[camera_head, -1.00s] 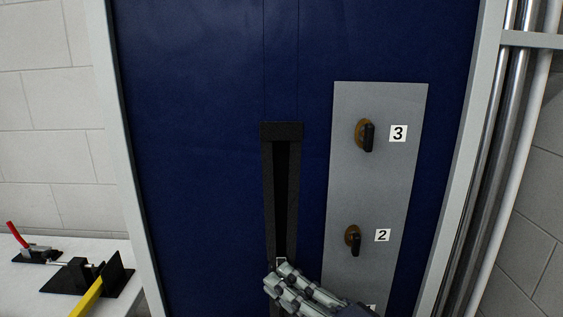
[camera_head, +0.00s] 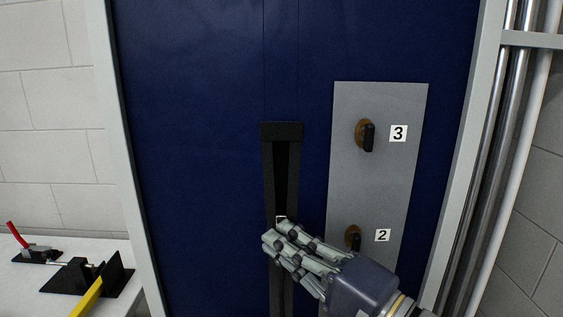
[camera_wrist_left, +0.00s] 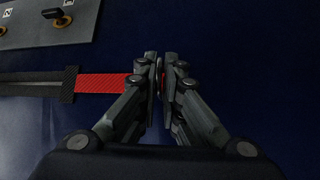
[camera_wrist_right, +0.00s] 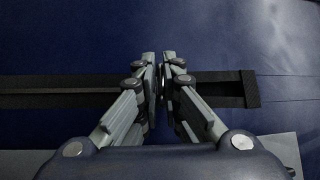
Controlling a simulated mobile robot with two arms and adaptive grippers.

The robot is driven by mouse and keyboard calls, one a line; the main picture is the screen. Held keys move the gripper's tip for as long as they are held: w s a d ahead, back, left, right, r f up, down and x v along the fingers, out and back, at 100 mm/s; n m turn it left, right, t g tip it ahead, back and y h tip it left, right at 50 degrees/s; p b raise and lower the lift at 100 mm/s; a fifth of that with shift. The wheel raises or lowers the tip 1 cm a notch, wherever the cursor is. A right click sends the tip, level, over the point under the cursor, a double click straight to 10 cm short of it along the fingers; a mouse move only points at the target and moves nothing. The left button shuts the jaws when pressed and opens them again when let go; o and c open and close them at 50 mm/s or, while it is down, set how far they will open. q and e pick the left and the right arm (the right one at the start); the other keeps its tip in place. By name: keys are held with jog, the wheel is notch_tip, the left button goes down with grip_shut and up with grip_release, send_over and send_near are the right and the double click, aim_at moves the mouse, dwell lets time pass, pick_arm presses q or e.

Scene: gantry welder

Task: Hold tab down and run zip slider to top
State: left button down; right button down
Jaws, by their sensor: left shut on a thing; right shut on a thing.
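The black zip track (camera_head: 282,180) runs upright on a blue curtain, with a black block at its top end (camera_head: 281,131). My right gripper (camera_head: 274,236) is on the track, below the top end. In the right wrist view it (camera_wrist_right: 163,85) is shut on the zip slider, which its fingers mostly hide; a small light bit of the slider (camera_head: 281,219) shows above the fingers. In the left wrist view, my left gripper (camera_wrist_left: 160,80) is shut on the red tab (camera_wrist_left: 105,83) below the track's bottom end block (camera_wrist_left: 67,84). The left gripper is outside the head view.
A grey panel (camera_head: 378,105) with dark knobs numbered 3 (camera_head: 366,135) and 2 (camera_head: 353,238) stands close to the right of the track. A white table (camera_head: 40,285) with clamps is at the lower left. The track above my right gripper is clear.

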pick_arm(q)
jog(key=shift+a+f, duration=0.1)
pick_arm(e)
jog(key=shift+r, duration=5.85)
jog(key=shift+d, duration=0.1)
jog(key=c, duration=1.3)
grip_release()
